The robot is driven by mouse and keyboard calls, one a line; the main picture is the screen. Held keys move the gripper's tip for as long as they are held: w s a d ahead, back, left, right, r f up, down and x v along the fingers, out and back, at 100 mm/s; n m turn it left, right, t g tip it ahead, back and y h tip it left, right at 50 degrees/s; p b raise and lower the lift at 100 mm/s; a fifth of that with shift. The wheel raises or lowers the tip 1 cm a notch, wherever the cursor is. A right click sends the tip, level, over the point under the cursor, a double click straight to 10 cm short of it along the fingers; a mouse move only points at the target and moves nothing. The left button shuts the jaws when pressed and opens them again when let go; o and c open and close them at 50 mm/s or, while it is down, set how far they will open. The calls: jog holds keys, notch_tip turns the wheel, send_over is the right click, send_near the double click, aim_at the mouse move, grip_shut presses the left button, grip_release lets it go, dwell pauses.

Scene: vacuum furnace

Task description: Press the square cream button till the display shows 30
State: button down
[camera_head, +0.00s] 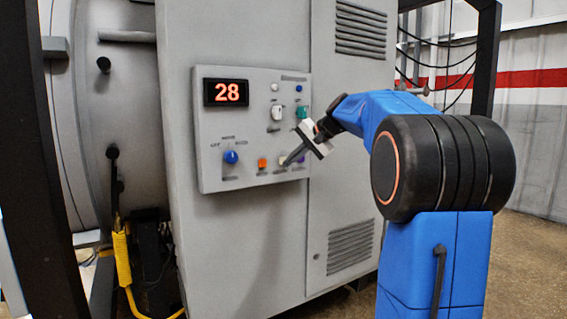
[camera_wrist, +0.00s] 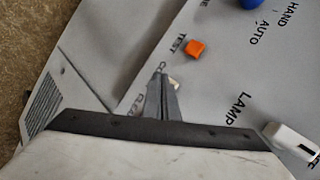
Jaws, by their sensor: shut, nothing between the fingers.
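The display (camera_head: 226,93) on the grey control panel reads 28 in red digits. The square cream button (camera_head: 282,158) is in the panel's bottom row, right of the orange button. In the wrist view a pale edge of the cream button (camera_wrist: 175,84) shows beside my fingertips, which hide the rest. My gripper (camera_head: 288,162) is shut and empty, its tips right at the cream button; it also shows in the wrist view (camera_wrist: 162,80). I cannot tell whether the tips touch the button.
The orange button (camera_head: 262,163) and blue knob (camera_head: 231,157) lie to the left on the panel. A white switch (camera_head: 277,113) and a green control (camera_head: 303,111) sit above. A yellow cable (camera_head: 122,258) hangs at the left. The space before the panel's left half is clear.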

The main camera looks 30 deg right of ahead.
jog(key=shift+s, duration=0.25)
jog(key=shift+s, duration=0.1)
jog(key=s, duration=0.4)
jog(key=shift+s+d, duration=0.1)
jog(key=shift+s, duration=0.3)
dwell(0.9)
